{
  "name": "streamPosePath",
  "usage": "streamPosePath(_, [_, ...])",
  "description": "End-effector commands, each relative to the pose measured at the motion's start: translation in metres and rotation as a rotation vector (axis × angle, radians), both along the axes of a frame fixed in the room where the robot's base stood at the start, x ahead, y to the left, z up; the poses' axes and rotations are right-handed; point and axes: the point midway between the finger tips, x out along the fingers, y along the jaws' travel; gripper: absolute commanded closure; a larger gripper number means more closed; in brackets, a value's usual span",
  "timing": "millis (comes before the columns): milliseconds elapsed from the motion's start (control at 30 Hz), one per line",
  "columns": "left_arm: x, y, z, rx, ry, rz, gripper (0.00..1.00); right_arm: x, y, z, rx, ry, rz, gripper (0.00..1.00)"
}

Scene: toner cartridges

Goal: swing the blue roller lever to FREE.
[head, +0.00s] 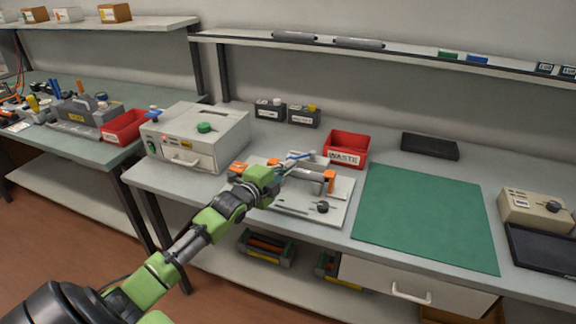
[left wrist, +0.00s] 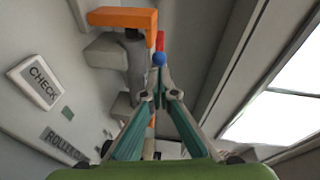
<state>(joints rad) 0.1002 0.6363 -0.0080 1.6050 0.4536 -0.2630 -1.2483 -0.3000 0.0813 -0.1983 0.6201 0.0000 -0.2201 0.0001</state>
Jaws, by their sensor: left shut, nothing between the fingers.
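My left gripper (head: 284,168) reaches over a pale fixture plate (head: 300,209) on the bench, its fingers shut and empty. A blue lever (head: 298,156) shows just beyond the fingertips. In the left wrist view the closed fingertips (left wrist: 161,88) point at a small blue ball (left wrist: 158,59) with a red part (left wrist: 160,41) behind it. Whether they touch it I cannot tell. A label starting with ROLLER (left wrist: 65,144) lies at lower left. I cannot read a FREE mark. My right gripper is not in view.
An orange handle (head: 329,180) stands close right of the gripper; an orange bar (left wrist: 122,17) is near the fingers. A red WASTE bin (head: 346,149) stands behind, a grey box with a green knob (head: 205,128) at left. The green mat (head: 425,215) is clear.

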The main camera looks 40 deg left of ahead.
Motion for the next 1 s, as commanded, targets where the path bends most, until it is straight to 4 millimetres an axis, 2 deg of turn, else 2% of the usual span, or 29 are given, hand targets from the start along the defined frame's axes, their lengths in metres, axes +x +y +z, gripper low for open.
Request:
streamPosePath(467, [0.003,0.004,-0.001,0.001,0.0,0.0,1.0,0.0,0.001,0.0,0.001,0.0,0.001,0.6])
streamPosePath(767, [0.011,0.027,-0.001,0.004,0.0,0.0,1.0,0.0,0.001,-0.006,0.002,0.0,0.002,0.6])
streamPosePath(1000, [0.012,0.029,-0.001,-0.001,0.0,-0.001,1.0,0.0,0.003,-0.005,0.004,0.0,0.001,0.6])
